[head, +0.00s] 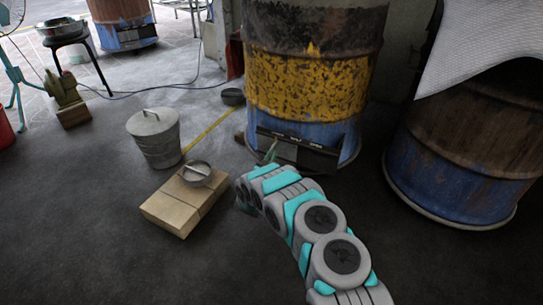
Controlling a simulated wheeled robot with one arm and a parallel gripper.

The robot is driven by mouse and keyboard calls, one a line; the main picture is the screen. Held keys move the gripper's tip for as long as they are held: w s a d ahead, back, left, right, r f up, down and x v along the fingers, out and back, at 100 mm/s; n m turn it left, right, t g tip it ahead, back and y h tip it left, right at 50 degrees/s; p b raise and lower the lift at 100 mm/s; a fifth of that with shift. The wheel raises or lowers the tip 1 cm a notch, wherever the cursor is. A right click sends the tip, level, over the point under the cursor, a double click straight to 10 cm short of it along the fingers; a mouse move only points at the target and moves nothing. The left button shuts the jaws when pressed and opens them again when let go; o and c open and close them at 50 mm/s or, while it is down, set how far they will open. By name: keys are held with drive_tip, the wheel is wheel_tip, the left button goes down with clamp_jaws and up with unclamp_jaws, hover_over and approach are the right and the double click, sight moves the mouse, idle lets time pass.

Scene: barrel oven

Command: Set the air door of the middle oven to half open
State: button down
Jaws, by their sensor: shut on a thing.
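The middle oven (305,75) is a barrel with a rusty dark top, a worn yellow band and a blue base. Its air door (312,155) is a dark flap low on the front of the blue base. It looks tilted outward, but I cannot tell its exact angle. My own arm hides part of the gripper, so the exact grip point is not clear.
A lidded metal bin (155,140) stands left of my arm. A cardboard box (183,205) with a round metal pan (196,173) lies in front of it. Another barrel oven (465,150) stands at the right, partly under a pale sheet (490,40). Dark floor is clear in front.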

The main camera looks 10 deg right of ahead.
sight(293, 154)
idle(0.3)
drive_tip(key=s+d, duration=0.1)
drive_tip(key=d, duration=0.1)
drive_tip(key=s+d+p, duration=0.1)
drive_tip(key=s+d, duration=0.3)
drive_tip(key=d, duration=0.1)
drive_tip(key=shift+r+p, duration=0.15)
drive_tip(key=shift+p, duration=0.25)
drive_tip(key=c, duration=0.9)
unclamp_jaws()
drive_tip(key=shift+a, duration=0.1)
